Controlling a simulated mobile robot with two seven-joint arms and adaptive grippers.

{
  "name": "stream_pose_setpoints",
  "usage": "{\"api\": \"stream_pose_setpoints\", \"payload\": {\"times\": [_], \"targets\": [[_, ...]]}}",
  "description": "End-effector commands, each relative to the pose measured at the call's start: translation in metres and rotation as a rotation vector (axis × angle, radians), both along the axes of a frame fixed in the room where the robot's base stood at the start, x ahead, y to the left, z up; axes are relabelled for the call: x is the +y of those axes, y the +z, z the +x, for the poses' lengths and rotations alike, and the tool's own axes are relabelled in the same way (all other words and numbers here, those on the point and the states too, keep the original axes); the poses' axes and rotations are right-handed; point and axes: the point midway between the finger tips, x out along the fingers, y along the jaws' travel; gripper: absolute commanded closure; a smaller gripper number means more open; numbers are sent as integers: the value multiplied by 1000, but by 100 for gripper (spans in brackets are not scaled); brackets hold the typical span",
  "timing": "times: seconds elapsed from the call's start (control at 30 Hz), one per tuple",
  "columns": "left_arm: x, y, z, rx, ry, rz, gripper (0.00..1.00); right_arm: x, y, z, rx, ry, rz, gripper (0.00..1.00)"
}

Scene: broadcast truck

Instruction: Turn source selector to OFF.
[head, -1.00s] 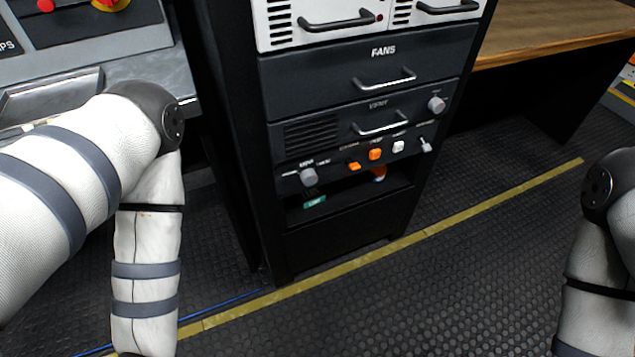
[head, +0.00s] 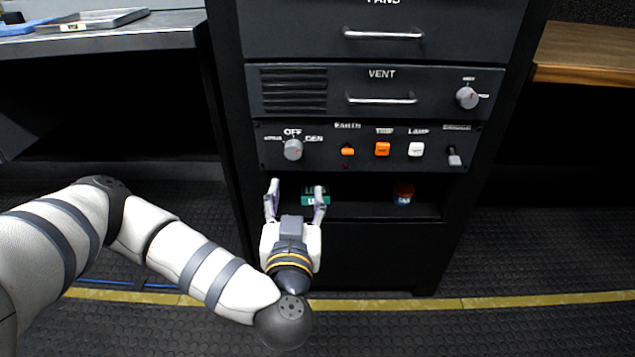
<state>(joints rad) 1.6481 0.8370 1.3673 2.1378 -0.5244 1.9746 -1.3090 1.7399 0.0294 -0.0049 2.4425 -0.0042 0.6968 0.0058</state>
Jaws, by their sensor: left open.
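The source selector (head: 293,150) is a round grey knob at the left end of the lower black panel. OFF is printed above it, DEN or GEN to its right, and a small word to its left. A red mark shows on the knob's right side, toward the right-hand label. My left gripper (head: 296,192) is open and empty, fingers pointing up and away, just below the knob in the picture and apart from it. My right gripper is not in view.
The panel also holds an orange EARTH switch (head: 347,150), an orange switch (head: 382,149), a white LAMP switch (head: 416,149) and a lever (head: 454,156). The open shelf below holds a green box (head: 315,195) and an orange-and-blue item (head: 403,193). A VENT drawer (head: 380,92) is above.

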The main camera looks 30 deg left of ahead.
Motion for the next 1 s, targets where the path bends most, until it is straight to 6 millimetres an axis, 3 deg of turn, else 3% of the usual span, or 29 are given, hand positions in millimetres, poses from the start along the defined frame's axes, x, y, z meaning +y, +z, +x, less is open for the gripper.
{"api": "stream_pose_setpoints", "payload": {"times": [0.17,0.4,0.53,0.8,1.0], "targets": [[14,4,4,-19,44,25,48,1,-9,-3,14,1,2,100],[26,-2,22,-16,41,23,48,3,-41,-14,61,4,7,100],[43,-4,46,-13,46,21,48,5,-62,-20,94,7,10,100],[74,2,92,-13,42,20,48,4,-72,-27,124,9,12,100],[79,6,100,-14,40,20,48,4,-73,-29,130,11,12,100]]}}
